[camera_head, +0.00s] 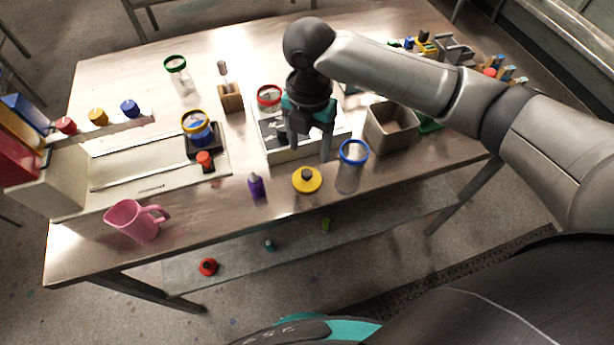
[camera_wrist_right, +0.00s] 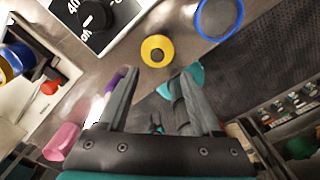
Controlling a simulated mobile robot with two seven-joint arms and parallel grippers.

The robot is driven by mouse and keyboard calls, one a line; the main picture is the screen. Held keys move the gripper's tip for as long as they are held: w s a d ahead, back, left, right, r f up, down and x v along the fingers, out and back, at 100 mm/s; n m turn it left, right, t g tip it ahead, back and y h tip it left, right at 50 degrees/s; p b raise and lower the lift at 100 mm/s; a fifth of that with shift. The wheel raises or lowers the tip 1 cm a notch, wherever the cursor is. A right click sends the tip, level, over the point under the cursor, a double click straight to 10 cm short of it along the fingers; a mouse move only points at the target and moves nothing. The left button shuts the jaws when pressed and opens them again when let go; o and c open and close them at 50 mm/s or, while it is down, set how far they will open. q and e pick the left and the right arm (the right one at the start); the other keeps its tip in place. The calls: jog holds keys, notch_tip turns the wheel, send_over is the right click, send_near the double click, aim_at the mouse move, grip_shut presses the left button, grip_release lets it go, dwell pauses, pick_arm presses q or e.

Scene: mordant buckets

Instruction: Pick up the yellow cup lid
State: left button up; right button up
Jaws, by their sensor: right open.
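The yellow cup lid (camera_head: 307,180), a round yellow disc with a dark knob, lies flat near the table's front edge. It also shows in the right wrist view (camera_wrist_right: 149,53), beyond the fingertips. My right gripper (camera_head: 309,150) is open with nothing between its fingers. In the right wrist view my right gripper (camera_wrist_right: 160,82) shows both fingers spread. My left gripper is not in view.
A blue-rimmed clear cup (camera_head: 350,172) stands right of the lid, and a purple bottle (camera_head: 256,186) stands left. A grey bin (camera_head: 391,127) and pink jug (camera_head: 137,220) stand farther off. The table's front edge is close.

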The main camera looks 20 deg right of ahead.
aim_at(307, 173)
notch_tip(307, 173, down, 9)
jog(key=shift+w+a+f+b, duration=0.15)
jog(key=shift+b, duration=0.3)
grip_shut()
dwell(0.5)
